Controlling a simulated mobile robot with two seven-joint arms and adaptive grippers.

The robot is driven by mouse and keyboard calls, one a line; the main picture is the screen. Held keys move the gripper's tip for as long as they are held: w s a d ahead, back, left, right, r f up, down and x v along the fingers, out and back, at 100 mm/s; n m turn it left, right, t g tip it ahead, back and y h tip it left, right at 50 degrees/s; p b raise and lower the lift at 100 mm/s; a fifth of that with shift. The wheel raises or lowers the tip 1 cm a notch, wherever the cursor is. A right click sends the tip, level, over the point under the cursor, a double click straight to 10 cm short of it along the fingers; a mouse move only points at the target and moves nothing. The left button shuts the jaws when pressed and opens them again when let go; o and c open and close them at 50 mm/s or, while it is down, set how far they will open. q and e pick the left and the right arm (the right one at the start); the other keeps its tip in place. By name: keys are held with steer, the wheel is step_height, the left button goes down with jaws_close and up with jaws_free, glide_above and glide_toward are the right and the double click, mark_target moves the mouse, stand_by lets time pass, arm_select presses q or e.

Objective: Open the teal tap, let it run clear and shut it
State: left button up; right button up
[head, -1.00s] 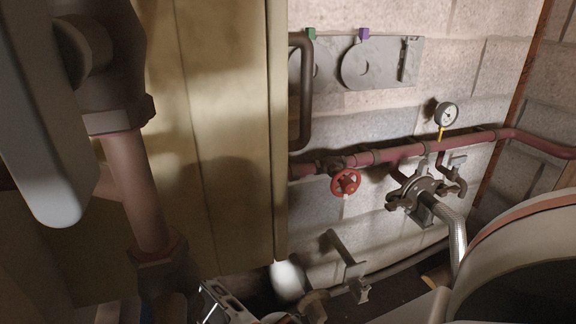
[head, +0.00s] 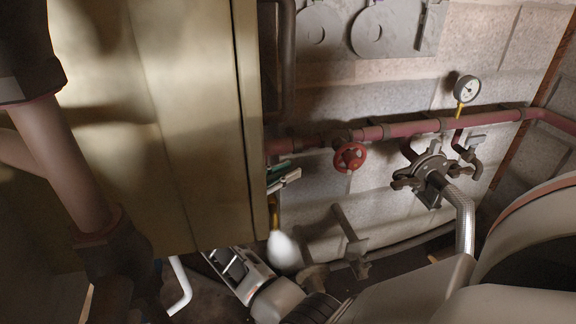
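A small fitting with a teal-green bar, which looks like the teal tap (head: 279,168), shows just right of the tan panel's edge. A grey lever-like piece lies under it, and the panel seems to hide its left part. Below it is a short yellow stub (head: 273,206) with a soft white blob (head: 283,251) under it; I cannot tell if this is steam or something solid. My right gripper (head: 222,264) is low in the middle, below and left of the tap and apart from it. Its fingers are too dark and small to tell their opening. I cannot make out my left gripper.
The tall tan panel (head: 190,120) blocks the left middle. A red handwheel (head: 350,157) sits on the red wall pipe (head: 400,130), with a gauge (head: 467,89) further right. A braided hose (head: 462,215) drops towards a large round vessel (head: 530,225) at lower right.

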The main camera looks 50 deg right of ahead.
jaws_close()
